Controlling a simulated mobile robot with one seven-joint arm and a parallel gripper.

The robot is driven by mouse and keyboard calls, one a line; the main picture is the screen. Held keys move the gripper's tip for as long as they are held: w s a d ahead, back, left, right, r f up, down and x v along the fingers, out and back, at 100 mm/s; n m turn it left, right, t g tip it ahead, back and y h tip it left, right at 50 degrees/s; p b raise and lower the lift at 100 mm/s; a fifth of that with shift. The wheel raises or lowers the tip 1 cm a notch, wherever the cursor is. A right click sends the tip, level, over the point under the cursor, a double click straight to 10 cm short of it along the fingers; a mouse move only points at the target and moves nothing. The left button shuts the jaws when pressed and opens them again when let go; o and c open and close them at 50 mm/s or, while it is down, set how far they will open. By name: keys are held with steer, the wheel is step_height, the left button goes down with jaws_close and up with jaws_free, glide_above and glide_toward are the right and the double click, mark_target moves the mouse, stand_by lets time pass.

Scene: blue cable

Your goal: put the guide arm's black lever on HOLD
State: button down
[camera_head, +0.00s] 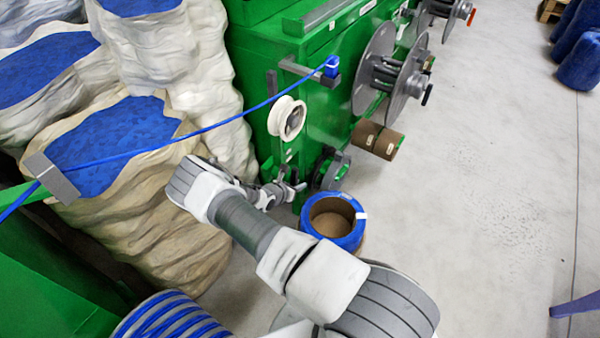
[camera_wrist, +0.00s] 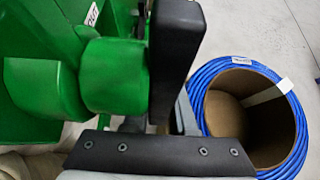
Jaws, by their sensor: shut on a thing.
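The black lever (camera_wrist: 178,50) is a tall dark slab, close up in the middle of the wrist view. It stands beside a green cylindrical part (camera_wrist: 115,75) of the machine. My gripper (camera_head: 289,188) reaches the low front of the green machine in the head view. Its jaws are shut on the lever; the fingertips are mostly hidden behind the slab and the palm edge. In the head view the lever cannot be made out. A label with dark letters (camera_wrist: 92,14) shows partly at the wrist view's top, and no HOLD mark is readable.
A blue cable coil on a cardboard core (camera_head: 335,222) stands on the floor just right of my gripper and fills the wrist view's right. A blue cable (camera_head: 215,125) runs taut above my forearm. Wrapped sacks (camera_head: 150,215) crowd the left. The floor at right is open.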

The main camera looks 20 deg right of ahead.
steer(key=shift+s+a+f+g+y+p, duration=0.1)
steer(key=shift+s+a+g+y+p, duration=0.15)
steer(key=shift+a+g+y+p, duration=0.3)
steer(key=shift+s+a+f+g+y+p, duration=0.1)
steer(key=shift+s+a+g+y+p, duration=0.2)
steer(key=shift+y+p, duration=0.4)
steer(key=c, duration=0.7)
jaws_free()
steer(key=shift+w+d, duration=0.1)
steer(key=shift+a+r, duration=0.25)
steer(key=shift+r, duration=0.2)
steer(key=p+v, duration=0.3)
steer(key=v, duration=1.3)
steer(key=shift+r, duration=0.3)
